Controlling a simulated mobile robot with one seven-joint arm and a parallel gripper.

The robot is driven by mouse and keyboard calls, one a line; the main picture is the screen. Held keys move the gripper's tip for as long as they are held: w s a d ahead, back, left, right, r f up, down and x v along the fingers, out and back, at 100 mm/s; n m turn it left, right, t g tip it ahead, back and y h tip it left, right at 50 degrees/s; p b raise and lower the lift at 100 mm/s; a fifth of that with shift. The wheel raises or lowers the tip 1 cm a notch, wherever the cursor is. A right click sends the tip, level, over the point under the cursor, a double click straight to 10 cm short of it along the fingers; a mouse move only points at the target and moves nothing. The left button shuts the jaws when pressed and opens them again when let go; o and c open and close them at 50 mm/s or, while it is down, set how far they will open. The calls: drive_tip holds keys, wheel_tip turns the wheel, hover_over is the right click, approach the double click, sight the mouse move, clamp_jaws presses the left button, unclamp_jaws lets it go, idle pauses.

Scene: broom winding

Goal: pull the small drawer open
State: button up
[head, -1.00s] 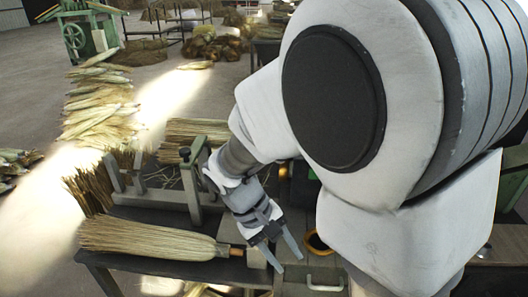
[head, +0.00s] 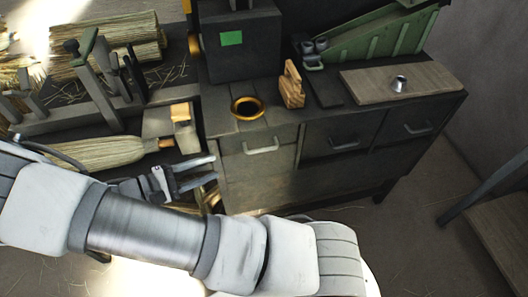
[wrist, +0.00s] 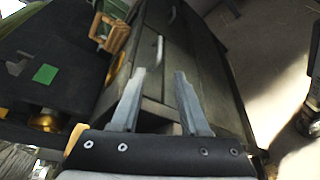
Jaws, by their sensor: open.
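A dark cabinet (head: 300,175) has a row of drawers under its top, each with a bar handle. The left drawer (head: 240,160) has a pale handle (head: 262,147); the middle drawer (head: 335,130) and right drawer (head: 395,122) are beside it. All look closed; I cannot tell which one is the small drawer. My gripper (head: 214,169) is open and empty, left of the left drawer's handle and apart from it. In the wrist view the open fingers (wrist: 160,75) point toward the drawer fronts, with a handle (wrist: 160,47) beyond the tips.
A gold-rimmed opening (head: 247,107), a wooden block (head: 291,85) and a wooden board (head: 400,78) are on the cabinet top. A broom (head: 100,153) lies on the bench at left, close to my gripper. The floor right of the cabinet is partly clear.

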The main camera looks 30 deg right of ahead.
sight(264, 150)
drive_tip(key=b+x, duration=0.3)
drive_tip(key=x, duration=1.4)
drive_tip(key=shift+d, duration=0.1)
drive_tip(key=shift+c, duration=0.3)
clamp_jaws()
idle(0.5)
